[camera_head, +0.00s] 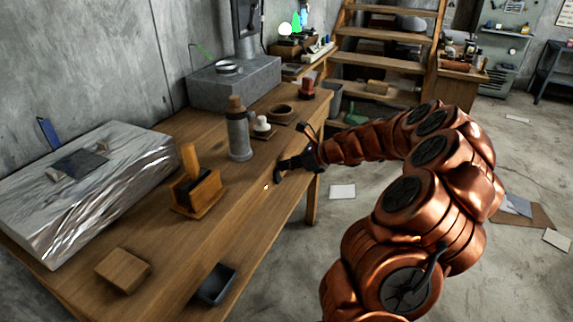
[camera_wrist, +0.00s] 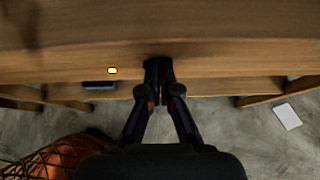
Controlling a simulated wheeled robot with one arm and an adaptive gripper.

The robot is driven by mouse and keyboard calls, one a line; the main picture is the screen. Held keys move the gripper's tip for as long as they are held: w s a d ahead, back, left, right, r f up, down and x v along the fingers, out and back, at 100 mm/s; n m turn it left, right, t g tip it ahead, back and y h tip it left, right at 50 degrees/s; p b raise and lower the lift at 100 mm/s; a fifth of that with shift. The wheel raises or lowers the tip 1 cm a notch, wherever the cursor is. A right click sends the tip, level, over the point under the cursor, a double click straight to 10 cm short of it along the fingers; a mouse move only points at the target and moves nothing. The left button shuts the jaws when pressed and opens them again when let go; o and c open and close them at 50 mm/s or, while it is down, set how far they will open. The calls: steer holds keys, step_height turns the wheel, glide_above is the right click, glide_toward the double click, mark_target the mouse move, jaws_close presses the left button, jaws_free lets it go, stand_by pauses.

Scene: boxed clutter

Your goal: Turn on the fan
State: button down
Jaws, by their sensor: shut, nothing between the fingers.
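I cannot make out a fan in either view. My gripper (camera_head: 280,172) is at the right edge of the wooden workbench (camera_head: 245,215), its fingers pointing left. In the wrist view my gripper (camera_wrist: 158,66) has its dark fingers together at the tips with nothing between them, in front of the bench's wood. A small bright yellow-orange spot (camera_head: 266,187) lies on the wood close to the fingertips. The spot also shows in the wrist view (camera_wrist: 112,70), left of the fingertips; I cannot tell what it is.
On the bench stand a grey flask (camera_head: 239,135), a wooden holder (camera_head: 198,195) with an upright handle, a wooden block (camera_head: 123,270), a dark tray (camera_head: 216,284) and a foil-like slab (camera_head: 95,190). Wooden stairs (camera_head: 385,65) are behind. The floor right of the bench holds loose papers (camera_head: 342,191).

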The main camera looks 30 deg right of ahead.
steer(key=shift+r, duration=0.15)
steer(key=f+p+v, duration=0.1)
steer(key=v, duration=1.2)
steer(key=shift+s+d+p, duration=0.25)
steer(key=shift+p, duration=0.15)
stand_by(0.3)
